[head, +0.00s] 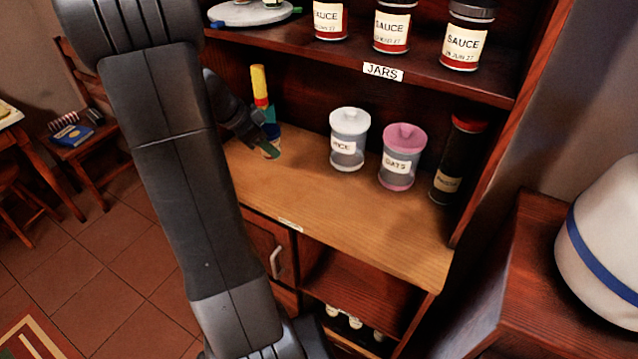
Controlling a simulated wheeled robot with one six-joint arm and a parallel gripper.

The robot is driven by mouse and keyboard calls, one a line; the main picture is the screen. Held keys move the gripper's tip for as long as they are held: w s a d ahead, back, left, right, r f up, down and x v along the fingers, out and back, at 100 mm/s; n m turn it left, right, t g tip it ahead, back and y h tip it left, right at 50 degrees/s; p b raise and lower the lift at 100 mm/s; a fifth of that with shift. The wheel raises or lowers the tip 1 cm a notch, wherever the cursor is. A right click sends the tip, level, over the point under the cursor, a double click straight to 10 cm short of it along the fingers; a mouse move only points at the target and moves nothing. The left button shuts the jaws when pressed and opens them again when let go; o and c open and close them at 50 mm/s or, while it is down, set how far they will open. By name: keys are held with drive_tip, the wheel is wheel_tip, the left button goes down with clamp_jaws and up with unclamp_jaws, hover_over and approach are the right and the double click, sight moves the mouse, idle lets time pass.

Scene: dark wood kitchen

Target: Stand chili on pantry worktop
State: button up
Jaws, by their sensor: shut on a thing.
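The chili appears to be a slim bottle (259,86) with a yellow top and a red band, at the left of the pantry worktop. No label on it can be read. My gripper (268,140) is at its lower part and shut on it. The bottle is close to upright with a slight tilt. Its lower part is partly hidden by the gripper, and I cannot tell whether its base touches the wood. The pantry worktop (340,220) is light wood, with bare room in front of the jars.
A white-lidded jar (349,140), a pink-lidded oats jar (401,157) and a dark red-capped bottle (459,160) stand on the worktop to the right. The jars shelf (440,82) with sauce jars is above. My arm crosses the left of the view.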

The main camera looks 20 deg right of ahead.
wheel_tip(320, 180, down, 10)
drive_tip(key=shift+s+d+r, duration=0.1)
drive_tip(key=shift+s, duration=0.05)
idle(0.3)
drive_tip(key=shift+f+b, duration=0.2)
drive_tip(key=shift+b, duration=0.1)
drive_tip(key=o, duration=1.2)
drive_tip(key=shift+c, duration=0.2)
drive_tip(key=shift+r, duration=0.15)
drive_tip(key=shift+r+p, duration=0.2)
drive_tip(key=shift+p, duration=0.3)
drive_tip(key=v, duration=1.1)
drive_tip(key=shift+a+r+b, duration=0.25)
drive_tip(key=shift+r+b, duration=0.05)
drive_tip(key=shift+b, duration=0.1)
